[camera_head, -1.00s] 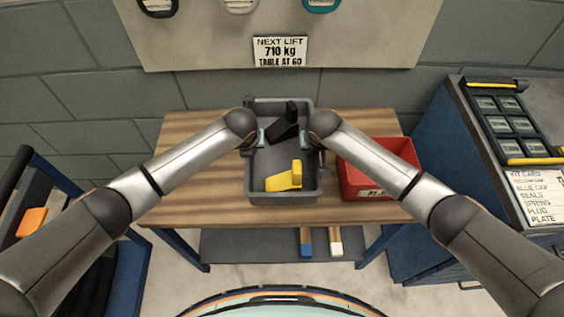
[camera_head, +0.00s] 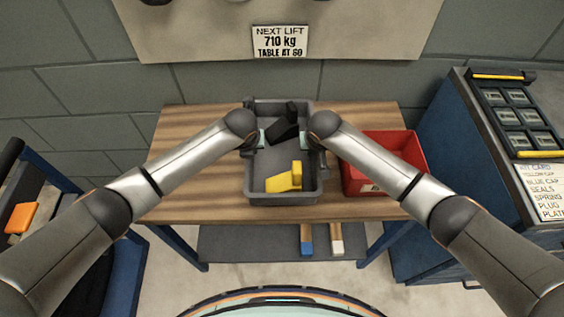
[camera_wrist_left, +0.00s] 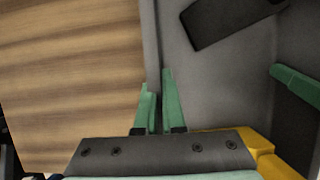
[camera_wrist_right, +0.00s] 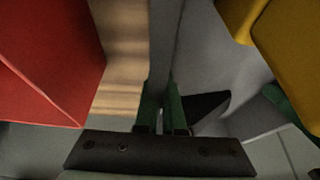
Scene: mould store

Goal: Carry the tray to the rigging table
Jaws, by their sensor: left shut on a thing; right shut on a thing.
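The grey tray (camera_head: 283,196) is in the middle of the head view over a wooden table, with its long side pointing away from me. It holds a black angular piece (camera_head: 286,124) at the far end and a yellow piece (camera_head: 284,179) at the near end. My left gripper (camera_head: 261,139) is shut on the tray's left wall, and the left wrist view shows its green fingers (camera_wrist_left: 157,105) either side of that wall. My right gripper (camera_head: 306,138) is shut on the right wall, its fingers also showing in the right wrist view (camera_wrist_right: 162,110). I cannot tell whether the tray touches the tabletop.
A red bin (camera_head: 408,152) stands close to the tray's right on the wooden table (camera_head: 190,165). A blue cabinet (camera_head: 432,160) with a black case (camera_head: 545,145) stands at right. A rack with an orange item (camera_head: 21,217) is at left. The tabletop left of the tray is bare.

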